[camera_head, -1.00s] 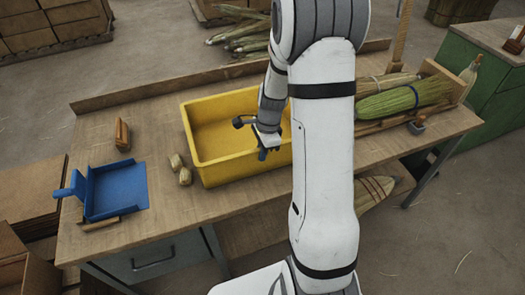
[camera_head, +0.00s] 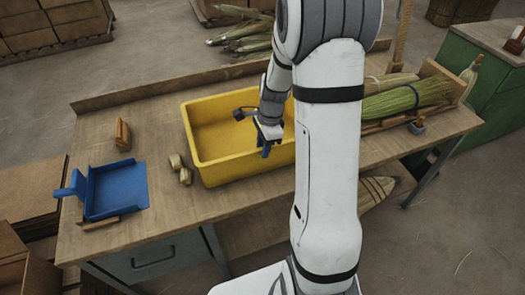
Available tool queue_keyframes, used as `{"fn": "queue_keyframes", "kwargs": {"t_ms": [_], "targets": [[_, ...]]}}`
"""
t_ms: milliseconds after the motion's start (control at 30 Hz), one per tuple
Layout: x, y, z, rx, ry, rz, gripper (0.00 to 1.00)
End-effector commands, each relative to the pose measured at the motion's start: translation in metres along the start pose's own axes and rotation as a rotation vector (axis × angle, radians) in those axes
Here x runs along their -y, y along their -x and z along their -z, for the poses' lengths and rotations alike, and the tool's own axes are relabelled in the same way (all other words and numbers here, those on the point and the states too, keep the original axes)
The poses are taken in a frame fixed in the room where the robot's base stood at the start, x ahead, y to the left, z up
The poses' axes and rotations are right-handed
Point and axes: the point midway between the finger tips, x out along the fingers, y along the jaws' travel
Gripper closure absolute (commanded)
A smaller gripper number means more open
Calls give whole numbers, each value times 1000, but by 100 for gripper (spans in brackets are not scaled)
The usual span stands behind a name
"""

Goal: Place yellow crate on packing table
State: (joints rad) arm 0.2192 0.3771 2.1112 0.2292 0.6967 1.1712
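The yellow crate (camera_head: 213,170) is open-topped, empty where I can see into it, and appears to rest upright on the wooden packing table (camera_head: 165,212), near its middle. My gripper (camera_head: 266,148) points down over the right part of the crate, inside its outline in this view. Its fingers are small and dark, and their opening cannot be made out. I cannot tell whether they touch the crate. My arm hides the crate's right end.
A blue dustpan (camera_head: 118,190), a wooden brush (camera_head: 122,135) and two small tan rolls (camera_head: 176,162) lie left of the crate. Green and tan broom bundles (camera_head: 405,98) lie right of my arm. A raised ledge runs along the table's back.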

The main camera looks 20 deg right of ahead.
Motion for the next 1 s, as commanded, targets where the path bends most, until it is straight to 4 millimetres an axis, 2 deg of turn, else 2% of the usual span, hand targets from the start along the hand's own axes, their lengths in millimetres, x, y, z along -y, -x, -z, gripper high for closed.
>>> {"fn": "queue_keyframes", "kwargs": {"t_ms": [100,300,533,633,767,900,1000], "targets": [[1,28,1,-2,1,6,71],[0,69,0,-2,1,4,71],[-1,93,1,-2,5,3,71],[-8,103,-6,-10,67,11,71],[-33,123,-26,-46,295,40,71],[-77,145,-53,-112,662,74,71],[-110,154,-68,-166,927,88,71]]}}
